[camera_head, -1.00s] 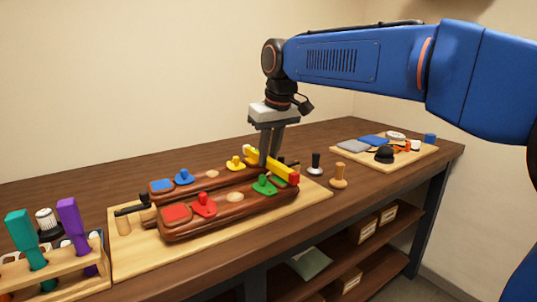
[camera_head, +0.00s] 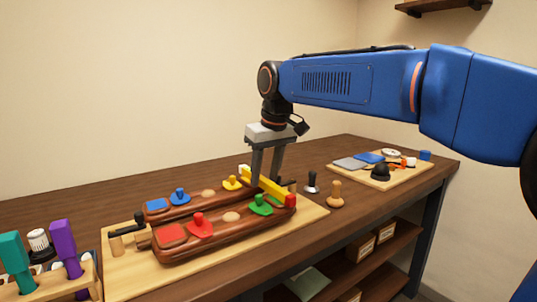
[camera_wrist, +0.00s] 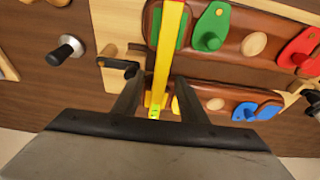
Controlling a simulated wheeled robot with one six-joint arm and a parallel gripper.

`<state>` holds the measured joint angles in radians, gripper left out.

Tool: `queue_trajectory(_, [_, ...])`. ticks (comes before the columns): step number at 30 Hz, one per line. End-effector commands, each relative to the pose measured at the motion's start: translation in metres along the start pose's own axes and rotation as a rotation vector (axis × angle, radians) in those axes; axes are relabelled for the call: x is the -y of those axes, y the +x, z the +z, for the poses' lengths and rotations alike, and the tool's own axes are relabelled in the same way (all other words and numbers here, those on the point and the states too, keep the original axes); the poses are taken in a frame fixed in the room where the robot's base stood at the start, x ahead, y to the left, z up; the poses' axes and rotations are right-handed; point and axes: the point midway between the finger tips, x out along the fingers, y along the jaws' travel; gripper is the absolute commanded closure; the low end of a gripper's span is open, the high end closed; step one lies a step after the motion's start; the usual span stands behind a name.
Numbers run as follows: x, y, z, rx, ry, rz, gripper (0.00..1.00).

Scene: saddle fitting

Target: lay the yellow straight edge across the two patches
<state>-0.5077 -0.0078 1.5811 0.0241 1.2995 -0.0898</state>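The yellow straight edge (camera_head: 262,184), with a red near end, lies across the right ends of the two brown saddle bars. In the wrist view it (camera_wrist: 164,60) runs over a green patch (camera_wrist: 183,28) on one bar and a yellow patch (camera_wrist: 148,98) on the other; it partly covers both. I cannot tell whether it touches both fully. My gripper (camera_head: 266,178) points down over the far part of the straight edge. In the wrist view its fingers (camera_wrist: 158,100) stand apart on either side of the edge, with gaps, holding nothing.
Green (camera_head: 261,204), yellow (camera_head: 232,183), red (camera_head: 199,225) and blue (camera_head: 180,196) knobbed pieces sit on the bars, on a light board (camera_head: 128,272). A tool rack (camera_head: 60,290) stands at left. Knobbed hand tools (camera_head: 335,195) and a tray (camera_head: 408,178) are at right.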

Motion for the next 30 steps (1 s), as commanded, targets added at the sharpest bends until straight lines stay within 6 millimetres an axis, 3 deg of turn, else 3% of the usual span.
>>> queue_trajectory(21, [0.0, -0.131, -0.001, -0.003, 0.0, 0.0, 0.61])
queue_trajectory(30, [0.0, -0.165, 0.0, -0.002, 0.0, 0.0, 0.61])
